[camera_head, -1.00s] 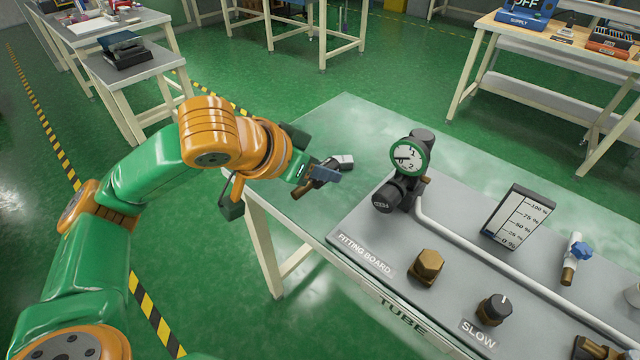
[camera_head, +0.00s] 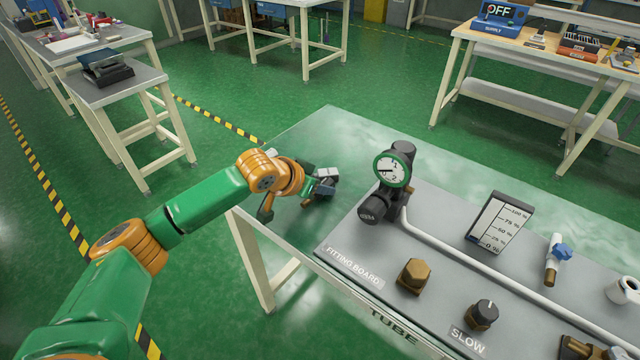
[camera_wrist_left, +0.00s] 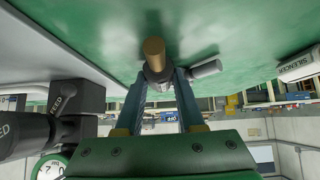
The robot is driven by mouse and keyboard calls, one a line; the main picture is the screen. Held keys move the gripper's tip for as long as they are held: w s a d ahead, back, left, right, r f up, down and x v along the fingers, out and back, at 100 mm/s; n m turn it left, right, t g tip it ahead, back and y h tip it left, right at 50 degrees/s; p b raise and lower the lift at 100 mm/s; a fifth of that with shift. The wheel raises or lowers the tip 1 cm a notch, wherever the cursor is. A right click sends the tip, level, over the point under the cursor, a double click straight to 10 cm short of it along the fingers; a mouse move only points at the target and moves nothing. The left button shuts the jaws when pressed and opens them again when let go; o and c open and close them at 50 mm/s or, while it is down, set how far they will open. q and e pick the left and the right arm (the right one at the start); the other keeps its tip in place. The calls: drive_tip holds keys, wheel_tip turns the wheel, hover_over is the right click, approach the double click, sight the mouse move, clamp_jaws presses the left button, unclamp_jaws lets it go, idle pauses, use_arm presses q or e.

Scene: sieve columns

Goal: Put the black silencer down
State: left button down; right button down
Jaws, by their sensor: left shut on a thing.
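My left gripper (camera_head: 322,187) is shut on the black silencer, low over the near-left part of the table (camera_head: 330,128). The silencer's brass end (camera_wrist_left: 154,47) shows between the fingers in the left wrist view, with a greyish body behind it. In the head view the fingers hide most of the silencer. A shadow lies by it on the green top; I cannot tell whether it touches. A short grey cylinder (camera_wrist_left: 205,68) lies close beside the gripper. My right gripper is not in view.
The fitting board (camera_head: 335,257) carries a gauge (camera_head: 391,169), a brass hex fitting (camera_head: 414,276), a black knob (camera_head: 482,315) and a level scale (camera_head: 498,224). The tabletop behind the gripper looks clear.

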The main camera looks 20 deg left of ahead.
use_arm(q)
drive_tip(key=shift+f, duration=0.15)
drive_tip(key=c, duration=0.5)
unclamp_jaws()
